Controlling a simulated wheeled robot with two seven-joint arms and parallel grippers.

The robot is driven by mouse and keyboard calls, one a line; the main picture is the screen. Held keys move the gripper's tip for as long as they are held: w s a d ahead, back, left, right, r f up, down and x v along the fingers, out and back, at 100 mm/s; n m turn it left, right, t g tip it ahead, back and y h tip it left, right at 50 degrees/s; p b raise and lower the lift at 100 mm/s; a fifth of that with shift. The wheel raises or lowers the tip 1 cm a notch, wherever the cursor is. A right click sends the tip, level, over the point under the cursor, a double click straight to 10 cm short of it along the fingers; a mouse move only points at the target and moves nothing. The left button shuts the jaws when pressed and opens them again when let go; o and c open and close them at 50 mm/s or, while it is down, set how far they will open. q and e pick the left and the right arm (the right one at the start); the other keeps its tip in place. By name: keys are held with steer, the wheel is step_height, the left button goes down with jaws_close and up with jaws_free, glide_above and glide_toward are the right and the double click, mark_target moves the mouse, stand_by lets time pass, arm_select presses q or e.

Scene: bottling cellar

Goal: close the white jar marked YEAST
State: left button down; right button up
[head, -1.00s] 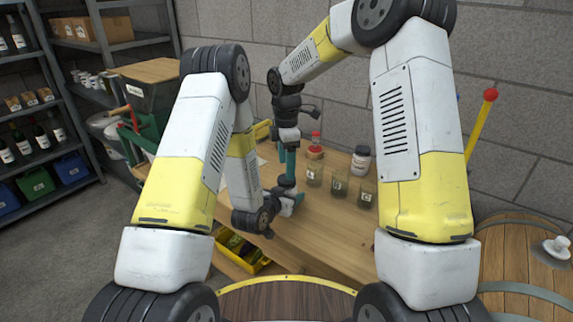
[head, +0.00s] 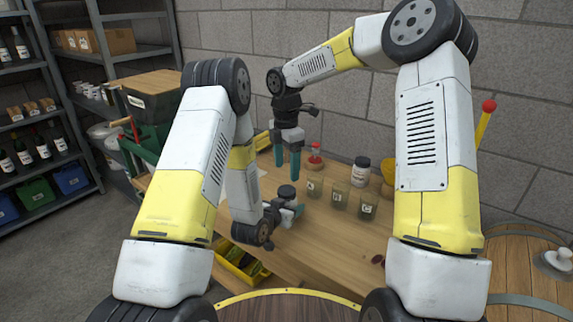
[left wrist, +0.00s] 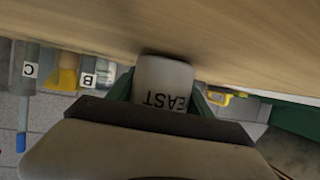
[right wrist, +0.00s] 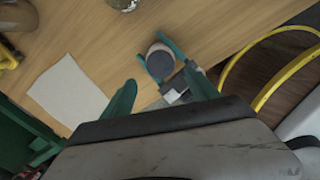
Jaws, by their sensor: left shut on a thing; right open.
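The white jar marked YEAST (left wrist: 162,82) stands on the wooden table, its lettering upside down in the left wrist view. My left gripper (left wrist: 160,98) is shut on its sides. In the head view the jar's dark grey lid (head: 287,191) shows on top, with the left gripper (head: 290,208) around the jar below. The right wrist view shows the lid (right wrist: 160,62) from above, covering the jar's top; whether it is fully tight I cannot tell. My right gripper (head: 287,172) is open and empty, pointing down above the jar, apart from the lid.
Several glass jars with letter labels (head: 340,195) stand right of the jar. Behind them are a dark-lidded bottle (head: 360,170) and a red-topped item (head: 315,158). A white sheet (right wrist: 68,92) lies on the table. A yellow bin (head: 238,262) is at the front edge.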

mark_target(287, 190)
step_height(287, 190, down, 8)
steer(key=shift+r, duration=0.2)
stand_by(0.3)
steer(key=c, duration=1.5)
steer(key=m, duration=0.3)
steer(key=shift+m, duration=0.3)
steer(key=o, duration=1.6)
steer(key=shift+c, duration=0.2)
steer(key=shift+r, duration=0.1)
